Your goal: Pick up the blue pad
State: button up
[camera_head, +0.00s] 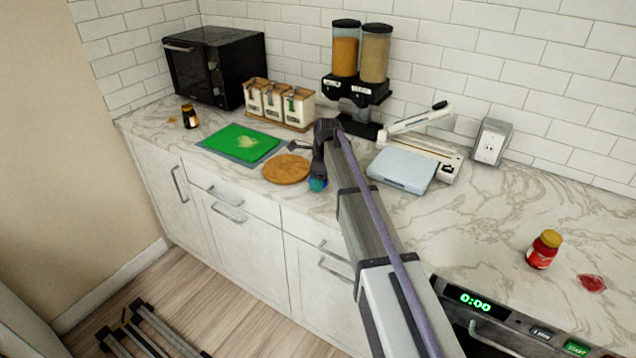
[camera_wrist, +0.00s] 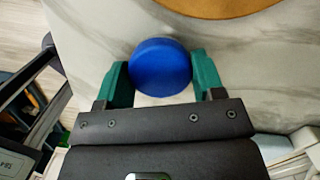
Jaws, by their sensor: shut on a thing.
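The blue pad (camera_wrist: 160,66) is a round blue disc between the green fingers of my gripper (camera_wrist: 163,80) in the wrist view. The fingers touch it on its left and right sides, so my gripper is shut on it. My fingers are mostly hidden there by my wrist. I cannot tell whether the pad still touches the counter.
A green board (camera_head: 240,140) on a grey mat lies to the left. A dispenser (camera_head: 357,92) and a pale blue-grey box (camera_head: 402,170) stand behind and right. A red jar (camera_head: 543,250) and a red spill (camera_head: 591,283) are far right. The marble counter between is clear.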

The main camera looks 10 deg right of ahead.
notch_tip(320, 180, up, 10)
jog(key=p, duration=1)
